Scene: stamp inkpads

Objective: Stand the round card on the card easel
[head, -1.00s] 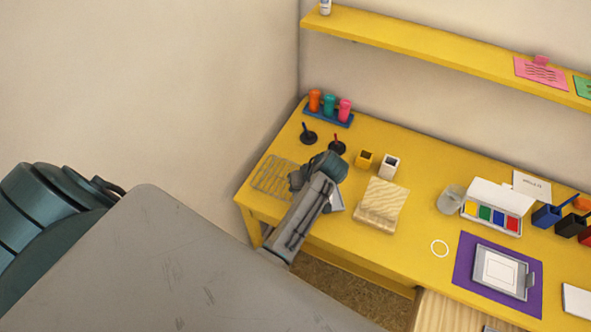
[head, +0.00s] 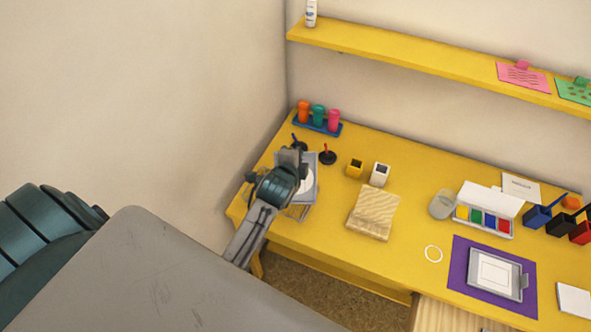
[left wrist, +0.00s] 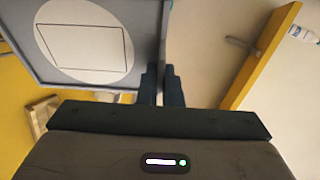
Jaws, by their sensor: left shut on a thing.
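My left gripper (left wrist: 161,80) is shut on the edge of a grey rimmed panel (left wrist: 152,40). On the panel's face lies a white round card (left wrist: 85,57) with a thin square outline. In the head view the gripper (head: 292,162) holds the panel (head: 312,164) over the table's left end, and the card (head: 306,183) shows partly behind my arm. A light wooden stand (head: 376,204), which looks like the card easel, is on the table to the right, apart from the panel. My right gripper is not in view.
A wire rack (head: 298,213) is mostly hidden under the panel. The table's front middle is clear.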

